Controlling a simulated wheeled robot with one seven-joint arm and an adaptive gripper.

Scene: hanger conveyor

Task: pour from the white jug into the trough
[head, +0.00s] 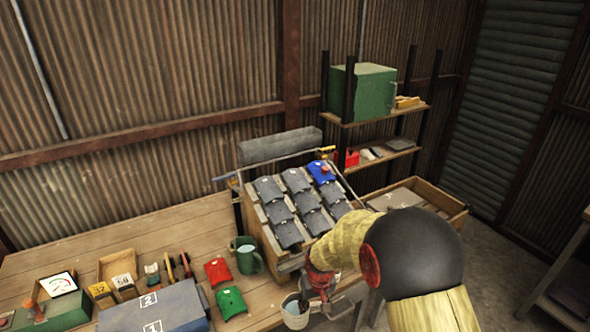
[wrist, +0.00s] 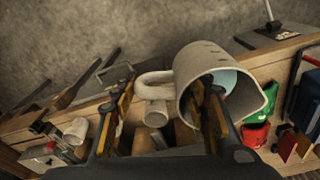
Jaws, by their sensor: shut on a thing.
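The white jug (head: 296,316) is at the bottom of the head view, at the bench's front edge, with its mouth facing up. In the wrist view the jug (wrist: 198,62) is large, with pale blue liquid inside and its handle toward my fingers. In the head view my gripper (head: 322,296) is partly covered by my arm. A long grey box-like piece (head: 280,147) lies behind the tiled rack; I cannot tell whether it is the trough.
A sloped rack of grey tiles (head: 297,202), one blue tile (head: 321,173) among them, stands beyond the jug. Left are a green mug (head: 247,262), a red tile (head: 218,271), a green tile (head: 230,302) and a blue-grey case (head: 155,305). Bare bench (head: 120,240) lies farther back.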

